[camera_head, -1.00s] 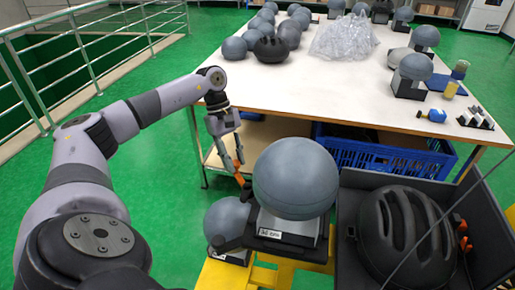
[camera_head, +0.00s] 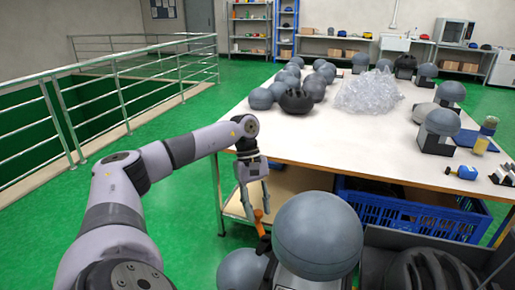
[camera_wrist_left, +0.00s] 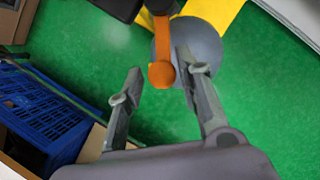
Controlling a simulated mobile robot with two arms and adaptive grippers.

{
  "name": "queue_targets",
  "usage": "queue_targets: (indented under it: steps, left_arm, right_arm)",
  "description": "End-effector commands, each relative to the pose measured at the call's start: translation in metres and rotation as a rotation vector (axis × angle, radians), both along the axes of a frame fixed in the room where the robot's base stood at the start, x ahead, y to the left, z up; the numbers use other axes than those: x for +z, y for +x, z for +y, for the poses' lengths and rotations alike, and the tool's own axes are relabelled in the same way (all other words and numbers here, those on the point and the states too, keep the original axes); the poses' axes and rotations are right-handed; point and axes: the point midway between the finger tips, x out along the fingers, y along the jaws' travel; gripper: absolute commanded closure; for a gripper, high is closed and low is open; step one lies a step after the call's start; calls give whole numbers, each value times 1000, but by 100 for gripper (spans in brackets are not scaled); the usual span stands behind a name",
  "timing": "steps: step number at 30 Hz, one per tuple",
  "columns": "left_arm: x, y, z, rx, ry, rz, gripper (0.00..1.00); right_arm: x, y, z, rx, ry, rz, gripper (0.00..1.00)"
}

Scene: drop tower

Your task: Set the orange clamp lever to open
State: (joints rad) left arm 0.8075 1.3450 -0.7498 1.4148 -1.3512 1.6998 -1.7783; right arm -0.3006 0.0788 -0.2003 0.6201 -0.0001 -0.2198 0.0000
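The orange clamp lever (camera_head: 261,226) sticks up at the left side of the nearest grey ball fixture in the head view. In the left wrist view the lever (camera_wrist_left: 163,45) ends in a round orange knob. My left gripper (camera_head: 257,212) points down at the lever from above. I cannot tell the exact depth between fingers and knob. The fixture's grey ball (camera_head: 317,236) hides part of its base. My right gripper is out of view.
A white-topped table (camera_head: 345,143) behind holds grey balls, clear wrap and tools. A blue crate (camera_head: 410,210) sits under it. A dark bin with a black helmet (camera_head: 430,275) is right of the fixture. A second grey ball (camera_head: 242,270) stands to the left, close by.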

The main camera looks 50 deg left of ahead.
Motion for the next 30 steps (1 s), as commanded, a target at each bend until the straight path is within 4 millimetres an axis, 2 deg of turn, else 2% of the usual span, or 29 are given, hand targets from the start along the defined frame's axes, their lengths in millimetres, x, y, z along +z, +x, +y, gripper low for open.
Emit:
queue_targets:
  steps: [4, 12, 16, 20, 28, 30]
  left_arm:
    - [-1, 0, 0, 0, 0, 2, 57]
    - [0, 0, 0, 0, 0, 3, 57]
    - [8, 1, 3, 1, -1, 1, 57]
    - [29, 4, 11, 2, -2, -3, 57]
    - [91, 10, 35, 1, -3, -4, 57]
    - [95, 10, 38, -1, 1, -1, 57]
  right_arm:
    - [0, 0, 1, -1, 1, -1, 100]
    - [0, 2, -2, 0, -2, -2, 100]
    - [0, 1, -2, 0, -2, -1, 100]
    - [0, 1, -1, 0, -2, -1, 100]
    - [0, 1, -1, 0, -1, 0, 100]
    - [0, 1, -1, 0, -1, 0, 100]
